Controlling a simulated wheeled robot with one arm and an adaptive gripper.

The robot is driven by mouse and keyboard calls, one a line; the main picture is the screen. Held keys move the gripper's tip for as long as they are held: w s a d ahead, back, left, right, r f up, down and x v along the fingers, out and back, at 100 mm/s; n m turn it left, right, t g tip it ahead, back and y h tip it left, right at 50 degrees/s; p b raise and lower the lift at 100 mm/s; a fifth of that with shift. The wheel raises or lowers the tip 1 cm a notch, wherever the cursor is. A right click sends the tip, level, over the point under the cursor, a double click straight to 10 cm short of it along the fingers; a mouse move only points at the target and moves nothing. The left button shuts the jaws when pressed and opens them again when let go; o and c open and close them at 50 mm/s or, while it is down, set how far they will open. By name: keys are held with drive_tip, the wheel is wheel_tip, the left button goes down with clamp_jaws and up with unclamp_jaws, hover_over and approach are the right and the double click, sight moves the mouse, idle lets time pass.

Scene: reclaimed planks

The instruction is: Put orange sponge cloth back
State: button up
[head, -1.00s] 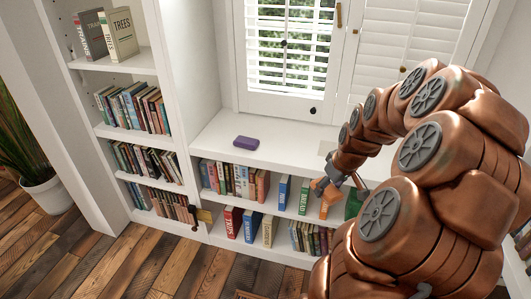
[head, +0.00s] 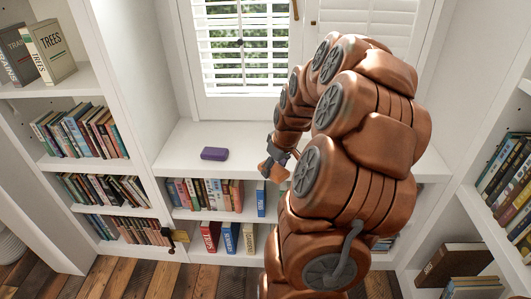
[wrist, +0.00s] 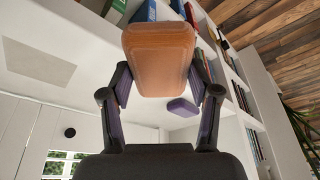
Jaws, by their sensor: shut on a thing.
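The orange sponge cloth (wrist: 158,55) is a rounded orange block between the two fingers of my gripper (wrist: 161,85) in the wrist view. My gripper is shut on it, one finger on each side. In the head view my gripper (head: 274,160) is in front of the white window bench, with the orange cloth (head: 268,171) at its tip. A purple block (head: 214,153) lies on the bench top, left of my gripper. It also shows in the wrist view (wrist: 183,107), beyond the cloth and apart from it.
The white bench top (head: 185,138) has free room around the purple block. A flat beige square (wrist: 36,62) shows on the white surface in the wrist view. Books fill the shelves under the bench (head: 210,194), at left (head: 80,130) and at right (head: 505,180). My arm hides the bench's right part.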

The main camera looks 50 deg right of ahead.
drive_tip(key=p, duration=0.2)
hover_over(260, 155)
drive_tip(key=s, duration=0.1)
drive_tip(key=shift+s+a+f, duration=0.1)
drive_tip(key=shift+a+f, duration=0.1)
drive_tip(key=shift+f, duration=2.2)
drive_tip(key=shift+f, duration=0.25)
drive_tip(key=o, duration=1)
drive_tip(key=shift+r, duration=0.1)
drive_tip(key=shift+r, duration=0.25)
drive_tip(key=v, duration=1.1)
drive_tip(key=shift+r+b, duration=0.35)
drive_tip(key=shift+b, duration=0.1)
